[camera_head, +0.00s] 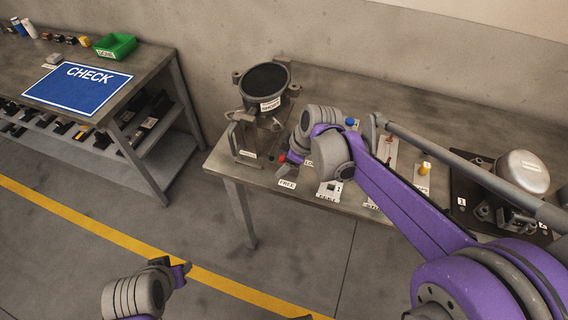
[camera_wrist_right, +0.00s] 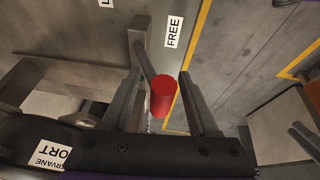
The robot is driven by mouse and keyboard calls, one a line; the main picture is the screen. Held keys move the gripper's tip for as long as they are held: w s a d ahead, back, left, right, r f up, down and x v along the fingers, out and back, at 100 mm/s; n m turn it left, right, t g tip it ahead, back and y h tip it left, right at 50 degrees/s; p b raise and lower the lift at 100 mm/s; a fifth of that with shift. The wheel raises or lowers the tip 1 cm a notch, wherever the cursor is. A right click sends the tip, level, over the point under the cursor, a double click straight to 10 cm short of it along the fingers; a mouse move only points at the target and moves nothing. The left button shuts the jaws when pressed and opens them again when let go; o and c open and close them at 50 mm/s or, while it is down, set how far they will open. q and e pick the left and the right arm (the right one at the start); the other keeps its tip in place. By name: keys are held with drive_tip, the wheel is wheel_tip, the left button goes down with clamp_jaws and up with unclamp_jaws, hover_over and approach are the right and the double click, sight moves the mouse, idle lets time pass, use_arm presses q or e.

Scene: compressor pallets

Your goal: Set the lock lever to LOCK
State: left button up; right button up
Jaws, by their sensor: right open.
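The lock lever is a grey rod with a red knob (camera_wrist_right: 162,95). In the head view the red knob (camera_head: 282,158) shows just above the FREE label (camera_head: 287,184); the LOCK label (camera_head: 309,163) is partly hidden by my right wrist. In the right wrist view the FREE label (camera_wrist_right: 173,30) is beside the rod, and only a corner of another label shows. My right gripper (camera_wrist_right: 160,78) is open, with one finger on each side of the knob; I cannot tell whether either touches it. My left gripper (camera_head: 176,272) is low over the floor, away from the bench.
A dark round-topped compressor part (camera_head: 264,88) stands at the bench's back left. A yellow knob (camera_head: 425,168) and a silver dome unit (camera_head: 522,172) are to the right. A separate table with a blue CHECK sign (camera_head: 78,88) and green bin (camera_head: 115,46) is at left.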

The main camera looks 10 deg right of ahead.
drive_tip(key=shift+w+f, duration=0.1)
drive_tip(key=shift+f, duration=0.15)
drive_tip(key=c, duration=0.9)
clamp_jaws()
idle(0.5)
